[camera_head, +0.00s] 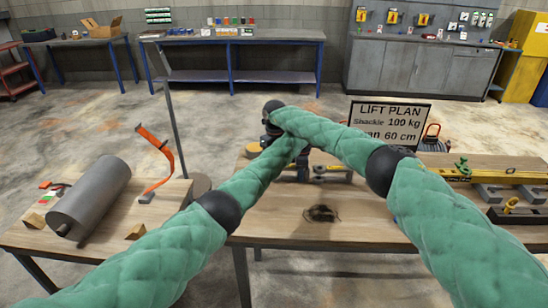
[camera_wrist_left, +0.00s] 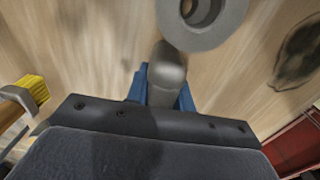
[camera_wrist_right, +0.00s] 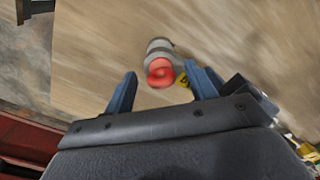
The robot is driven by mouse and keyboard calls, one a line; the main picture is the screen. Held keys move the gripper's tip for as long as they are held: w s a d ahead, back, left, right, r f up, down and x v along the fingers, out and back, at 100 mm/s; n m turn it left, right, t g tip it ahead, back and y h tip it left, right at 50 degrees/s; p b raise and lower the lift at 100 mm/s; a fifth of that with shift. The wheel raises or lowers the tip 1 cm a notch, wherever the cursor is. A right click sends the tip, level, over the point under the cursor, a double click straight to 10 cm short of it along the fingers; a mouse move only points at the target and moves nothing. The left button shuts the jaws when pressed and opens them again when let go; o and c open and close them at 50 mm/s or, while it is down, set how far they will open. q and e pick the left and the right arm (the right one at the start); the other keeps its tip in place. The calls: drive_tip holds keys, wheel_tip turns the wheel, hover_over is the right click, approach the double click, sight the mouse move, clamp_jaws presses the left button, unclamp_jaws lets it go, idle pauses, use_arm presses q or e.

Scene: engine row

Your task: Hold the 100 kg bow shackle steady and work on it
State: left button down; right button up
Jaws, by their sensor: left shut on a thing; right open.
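In the left wrist view my left gripper (camera_wrist_left: 163,88) is shut on a rounded grey metal part, which I take as the bow shackle (camera_wrist_left: 168,72). A thick grey ring-shaped eye lies just beyond the fingertips. In the right wrist view my right gripper (camera_wrist_right: 160,82) is open. A grey cylinder with a red end (camera_wrist_right: 160,72) shows beyond and between its fingers, apart from both; it looks like the shackle's pin end. In the head view my crossing forearms hide most of the shackle and the grippers above the middle bench.

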use_arm(q)
drive_tip(key=shift+w, duration=0.15)
use_arm(e)
wheel_tip(320, 180, up, 8)
drive_tip(key=shift+w+f, duration=0.1)
use_arm(q)
drive_tip(key=shift+r, duration=0.1)
drive_tip(key=c, duration=1.1)
unclamp_jaws()
